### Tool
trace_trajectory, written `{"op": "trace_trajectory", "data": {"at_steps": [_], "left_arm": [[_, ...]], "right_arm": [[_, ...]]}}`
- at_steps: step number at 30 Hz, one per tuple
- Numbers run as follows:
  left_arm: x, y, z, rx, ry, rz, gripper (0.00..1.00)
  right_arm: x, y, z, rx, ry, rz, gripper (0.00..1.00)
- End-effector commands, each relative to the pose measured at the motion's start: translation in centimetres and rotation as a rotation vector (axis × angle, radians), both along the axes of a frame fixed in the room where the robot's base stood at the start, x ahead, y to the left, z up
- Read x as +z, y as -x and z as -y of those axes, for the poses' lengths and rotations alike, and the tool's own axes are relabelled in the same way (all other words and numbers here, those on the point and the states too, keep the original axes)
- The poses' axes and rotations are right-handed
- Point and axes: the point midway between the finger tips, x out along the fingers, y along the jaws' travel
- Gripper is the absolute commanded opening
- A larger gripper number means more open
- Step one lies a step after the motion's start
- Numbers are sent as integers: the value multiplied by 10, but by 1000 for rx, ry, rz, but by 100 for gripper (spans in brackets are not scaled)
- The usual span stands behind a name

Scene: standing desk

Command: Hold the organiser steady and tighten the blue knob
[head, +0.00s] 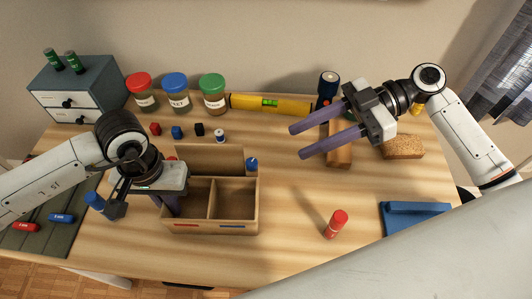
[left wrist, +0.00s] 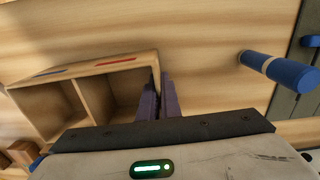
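The wooden organiser (head: 232,228) has two open compartments and stands at the middle front of the desk. The blue knob (head: 252,163) is at its back right corner in the head view; how tight it is cannot be told. My left gripper (head: 170,204) is at the organiser's left wall. In the left wrist view its purple fingers (left wrist: 159,100) lie close on both sides of the wall of the organiser (left wrist: 110,65), shut on it. My right gripper (head: 300,142) is open and empty, its fingers apart in the air right of the knob.
Lidded jars (head: 176,92), a yellow level (head: 270,104) and a flashlight (head: 328,88) line the back. A blue cylinder (left wrist: 280,69) is near my left gripper. Desk between organiser and red cylinder is clear.

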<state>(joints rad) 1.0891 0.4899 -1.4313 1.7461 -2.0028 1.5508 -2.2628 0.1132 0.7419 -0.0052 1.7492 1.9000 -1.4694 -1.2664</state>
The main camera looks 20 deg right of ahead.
Motion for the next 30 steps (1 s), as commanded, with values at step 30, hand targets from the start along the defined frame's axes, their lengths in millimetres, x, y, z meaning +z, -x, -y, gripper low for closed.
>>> {"op": "trace_trajectory", "data": {"at_steps": [30], "left_arm": [[1,0,1,0,3,1,0]], "right_arm": [[-36,-8,-87,-1,0,-2,20]]}}
